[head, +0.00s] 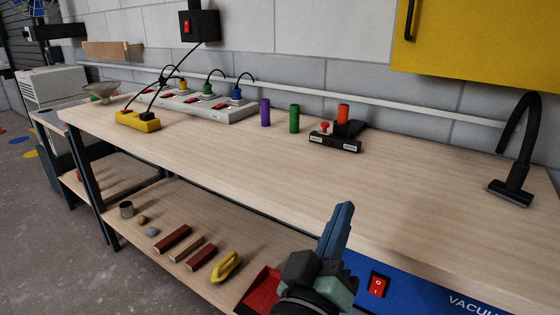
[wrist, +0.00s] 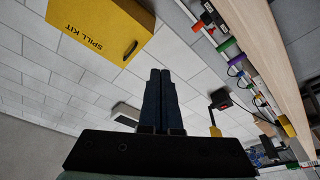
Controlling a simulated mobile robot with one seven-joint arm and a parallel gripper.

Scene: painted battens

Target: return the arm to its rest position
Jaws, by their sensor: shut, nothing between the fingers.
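My gripper (head: 341,222) is in the lower middle of the head view, in front of the workbench's near edge. Its blue fingers point up and are together. In the wrist view the fingers (wrist: 159,76) lie side by side with nothing between them. Painted battens (head: 173,239) in dark red and bare wood lie on the lower shelf (head: 190,205), left of my gripper. The rest of my arm is mostly out of view.
The workbench top (head: 240,160) is largely clear in front. A yellow spill kit cabinet (wrist: 97,32) hangs on the wall.

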